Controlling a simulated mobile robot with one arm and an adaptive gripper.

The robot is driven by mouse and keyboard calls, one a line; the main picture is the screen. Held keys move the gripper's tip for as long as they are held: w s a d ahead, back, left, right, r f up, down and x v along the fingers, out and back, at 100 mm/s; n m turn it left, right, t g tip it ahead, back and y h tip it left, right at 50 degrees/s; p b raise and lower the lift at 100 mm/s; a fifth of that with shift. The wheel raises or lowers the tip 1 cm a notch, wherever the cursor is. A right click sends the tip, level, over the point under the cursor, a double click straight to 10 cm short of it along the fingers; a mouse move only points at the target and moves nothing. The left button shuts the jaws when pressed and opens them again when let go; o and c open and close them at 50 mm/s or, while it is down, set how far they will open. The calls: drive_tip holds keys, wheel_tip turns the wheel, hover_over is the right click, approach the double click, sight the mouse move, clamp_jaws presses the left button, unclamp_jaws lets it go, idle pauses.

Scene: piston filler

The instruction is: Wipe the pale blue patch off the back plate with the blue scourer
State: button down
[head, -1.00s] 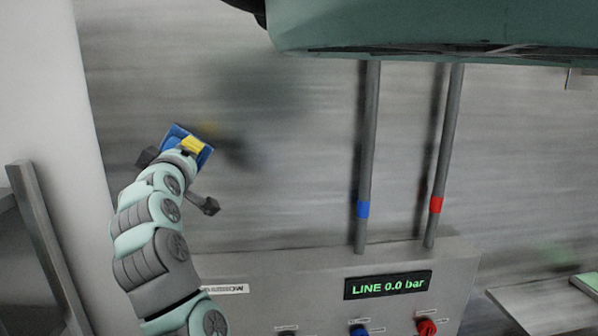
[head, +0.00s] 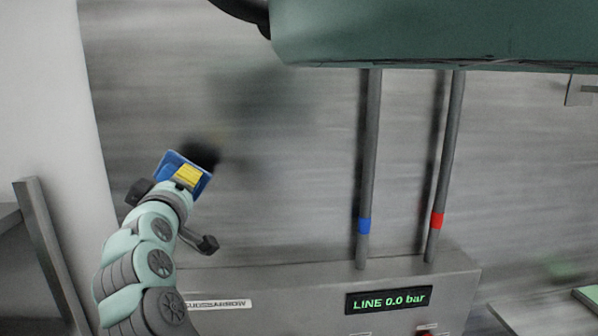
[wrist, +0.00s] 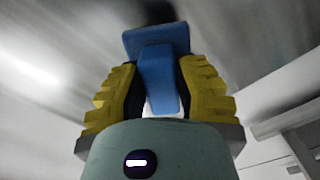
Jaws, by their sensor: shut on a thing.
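The blue scourer (head: 171,160) is held by my gripper (head: 184,178) in front of the lower left of the grey back plate (head: 300,160). In the wrist view the scourer (wrist: 155,41) has a flat blue pad beyond the fingertips and a blue handle between the yellow-padded fingers of my gripper (wrist: 155,80). The gripper is shut on that handle. A dark shadow lies on the plate just beside the scourer. I cannot tell whether the pad touches the plate. I cannot make out the pale blue patch in either view; it may be hidden.
A green machine body (head: 430,35) overhangs the top right. Two grey pipes with a blue band (head: 364,226) and a red band (head: 437,221) run down to a control box (head: 300,285) reading "LINE 0.0 bar". A white wall (head: 38,90) stands at left. The plate between scourer and pipes is clear.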

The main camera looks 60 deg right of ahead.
drive_tip(key=shift+s+a+r+p, duration=0.1)
drive_tip(key=shift+s+p, duration=0.05)
drive_tip(key=shift+p, duration=0.5)
drive_tip(key=shift+p+v, duration=1.35)
drive_tip(key=shift+p, duration=1.3)
